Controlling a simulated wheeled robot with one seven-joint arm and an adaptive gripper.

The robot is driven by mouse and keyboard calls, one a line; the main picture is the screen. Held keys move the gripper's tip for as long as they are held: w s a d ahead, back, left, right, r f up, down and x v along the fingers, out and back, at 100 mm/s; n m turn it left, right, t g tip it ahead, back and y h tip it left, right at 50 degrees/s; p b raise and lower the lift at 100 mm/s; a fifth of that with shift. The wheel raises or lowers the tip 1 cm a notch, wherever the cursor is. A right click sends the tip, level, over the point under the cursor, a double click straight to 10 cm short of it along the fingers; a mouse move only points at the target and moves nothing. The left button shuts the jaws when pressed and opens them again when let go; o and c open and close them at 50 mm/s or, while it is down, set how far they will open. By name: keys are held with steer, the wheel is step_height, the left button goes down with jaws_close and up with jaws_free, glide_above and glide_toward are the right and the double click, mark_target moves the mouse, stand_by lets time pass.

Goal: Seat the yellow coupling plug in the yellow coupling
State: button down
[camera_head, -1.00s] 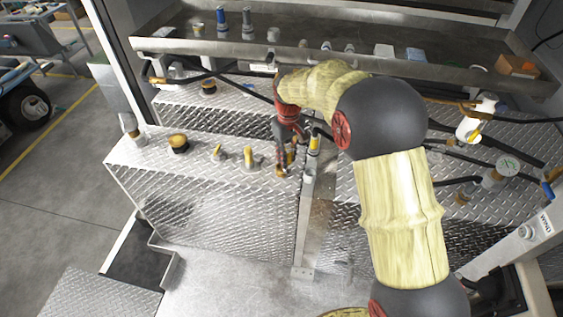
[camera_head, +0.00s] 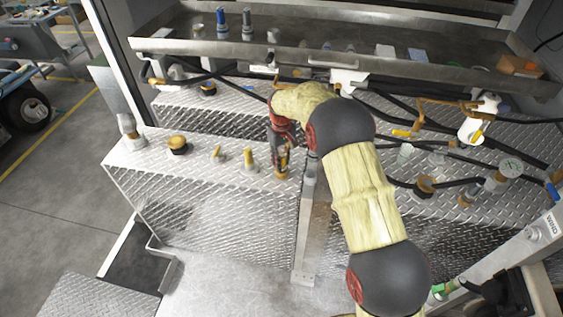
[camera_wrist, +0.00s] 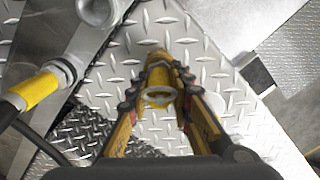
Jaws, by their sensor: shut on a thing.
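My gripper (camera_head: 281,163) is low over the right end of the diamond-plate box top (camera_head: 200,160). In the wrist view its two fingers (camera_wrist: 160,98) are closed around a yellow piece with a ring-shaped end (camera_wrist: 159,97), which seems to be the yellow coupling plug. In the head view a brass-coloured fitting (camera_head: 281,174) stands on the box directly under the fingertips. I cannot tell whether it is the yellow coupling, or whether the plug is inside it, above it or touching it. The fingers hide most of the contact.
Two small yellow-topped fittings (camera_head: 249,158) and a dark-based amber cap (camera_head: 178,144) stand left of my gripper on the box. A yellow-banded hose end (camera_wrist: 38,90) is close at left in the wrist view. A metal post (camera_head: 309,225) stands just right.

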steer(key=shift+r, duration=0.1)
steer(key=c, duration=1.6)
jaws_free()
step_height(320, 180, up, 12)
steer(key=shift+r+p, duration=0.1)
steer(key=shift+p, duration=0.95)
